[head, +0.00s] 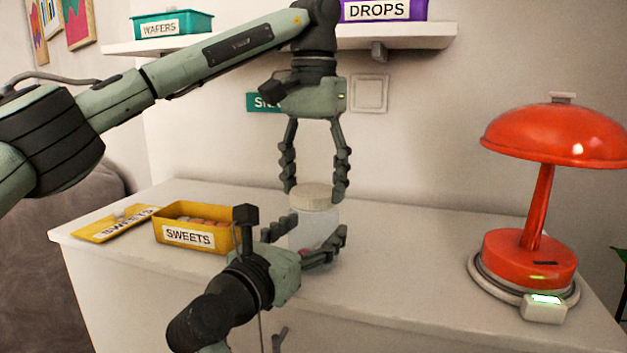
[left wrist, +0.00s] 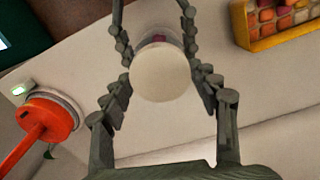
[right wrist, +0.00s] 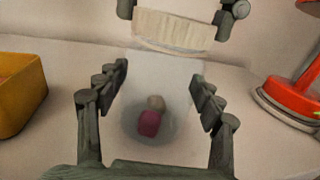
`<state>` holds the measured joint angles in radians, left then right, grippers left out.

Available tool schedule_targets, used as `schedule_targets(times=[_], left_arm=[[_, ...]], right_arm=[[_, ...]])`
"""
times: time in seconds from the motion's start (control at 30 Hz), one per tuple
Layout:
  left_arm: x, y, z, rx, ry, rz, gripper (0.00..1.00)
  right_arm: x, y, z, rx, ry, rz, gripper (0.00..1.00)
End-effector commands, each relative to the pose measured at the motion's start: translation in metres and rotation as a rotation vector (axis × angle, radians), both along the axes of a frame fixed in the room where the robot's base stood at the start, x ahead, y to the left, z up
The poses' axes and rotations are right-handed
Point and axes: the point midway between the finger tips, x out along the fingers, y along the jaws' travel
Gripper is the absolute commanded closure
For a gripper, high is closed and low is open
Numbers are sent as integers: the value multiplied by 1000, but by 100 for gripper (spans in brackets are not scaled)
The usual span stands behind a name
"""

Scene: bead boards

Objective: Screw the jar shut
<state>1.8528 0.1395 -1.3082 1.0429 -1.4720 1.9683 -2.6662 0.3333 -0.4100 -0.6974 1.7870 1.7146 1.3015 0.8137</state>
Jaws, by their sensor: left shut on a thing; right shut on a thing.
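The pale cream lid (head: 315,197) is between the fingertips of my left gripper (head: 317,190), which is shut on it from above. The lid also shows round in the left wrist view (left wrist: 160,73) and edge-on in the right wrist view (right wrist: 172,30). The clear jar (head: 313,230) stands upright on the cabinet top, directly below the lid. My right gripper (head: 312,225) is shut around the jar's sides. A pink piece and a beige piece lie inside the jar (right wrist: 170,85). I cannot tell whether the lid touches the jar's rim.
A yellow SWEETS box (head: 188,237) with its lid (head: 118,224) beside it lies to the left on the white cabinet (head: 420,290). A red lamp (head: 530,260) stands at the right. A shelf (head: 420,38) with WAFERS and DROPS boxes hangs above. The cabinet top between jar and lamp is clear.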

Motion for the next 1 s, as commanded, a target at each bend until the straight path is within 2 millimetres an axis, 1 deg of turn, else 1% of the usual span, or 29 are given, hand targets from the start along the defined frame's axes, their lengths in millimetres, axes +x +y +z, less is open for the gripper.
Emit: schedule_targets(times=[0.03,0.1,0.17,0.47,0.5,0.63,0.9,1.0], left_arm=[[0,0,1,-1,-2,-67,48],[0,0,1,-1,-1,-139,48],[0,0,1,-1,-1,-175,48],[0,0,1,-1,-1,-191,48],[0,0,1,-1,-1,-191,36],[0,0,1,-1,-1,-190,20],[0,0,0,0,0,-189,19],[0,0,5,-1,-1,-189,19]], right_arm=[[0,0,-1,0,2,0,100],[0,0,-1,0,2,0,100],[0,0,-1,0,2,0,100],[0,0,-1,0,2,0,100],[0,0,-1,0,2,-1,100],[0,0,-1,0,2,-1,100],[0,0,-1,1,2,-1,100],[0,0,-1,1,2,-1,100]])
